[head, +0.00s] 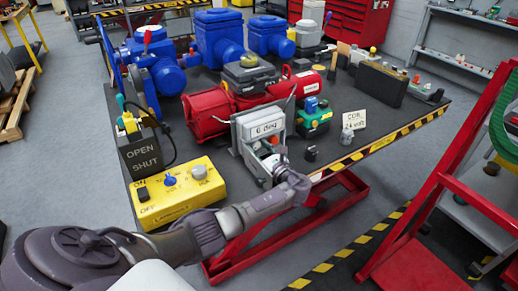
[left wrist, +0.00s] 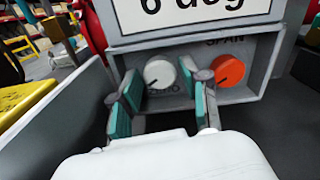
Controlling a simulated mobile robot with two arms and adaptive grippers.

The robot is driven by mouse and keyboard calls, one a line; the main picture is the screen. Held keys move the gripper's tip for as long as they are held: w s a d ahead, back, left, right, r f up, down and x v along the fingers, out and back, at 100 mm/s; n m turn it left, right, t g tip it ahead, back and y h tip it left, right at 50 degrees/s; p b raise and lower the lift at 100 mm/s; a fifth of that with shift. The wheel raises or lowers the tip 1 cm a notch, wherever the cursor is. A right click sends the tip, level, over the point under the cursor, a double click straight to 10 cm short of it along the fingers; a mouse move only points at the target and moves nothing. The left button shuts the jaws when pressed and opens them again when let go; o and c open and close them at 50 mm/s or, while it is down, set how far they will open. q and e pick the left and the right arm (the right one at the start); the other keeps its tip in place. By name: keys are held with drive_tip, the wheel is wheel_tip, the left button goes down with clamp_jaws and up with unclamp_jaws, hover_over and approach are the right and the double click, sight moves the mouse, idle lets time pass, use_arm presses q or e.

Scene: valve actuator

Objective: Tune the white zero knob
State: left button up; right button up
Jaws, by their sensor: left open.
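The white zero knob (left wrist: 158,72) sits on the grey panel of the actuator box, with a dark pointer mark toward its lower left. The orange span knob (left wrist: 230,70) is to its right, under the label SPAN. The grey actuator box (head: 240,140) with a "6 deg" display (head: 265,129) stands near the table's front edge. My left gripper (left wrist: 162,98) is open, its green-padded fingers in front of the panel. One finger is left of the white knob, the other between the two knobs. Contact cannot be told. The label under the white knob is partly hidden. My right gripper is not in view.
Red actuators (head: 207,112) and blue valves (head: 155,60) stand behind. A small sign (head: 354,118) and a grey knob-like part (head: 346,136) are to the right. A red cart frame (head: 440,200) stands at right.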

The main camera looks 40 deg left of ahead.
use_arm(q)
clamp_jaws()
drive_tip(key=shift+f+n+b, duration=0.1)
drive_tip(key=shift+n+b, duration=0.35)
drive_tip(key=shift+n, duration=0.95)
unclamp_jaws()
drive_tip(key=shift+d, duration=0.1)
drive_tip(key=v, duration=1.2)
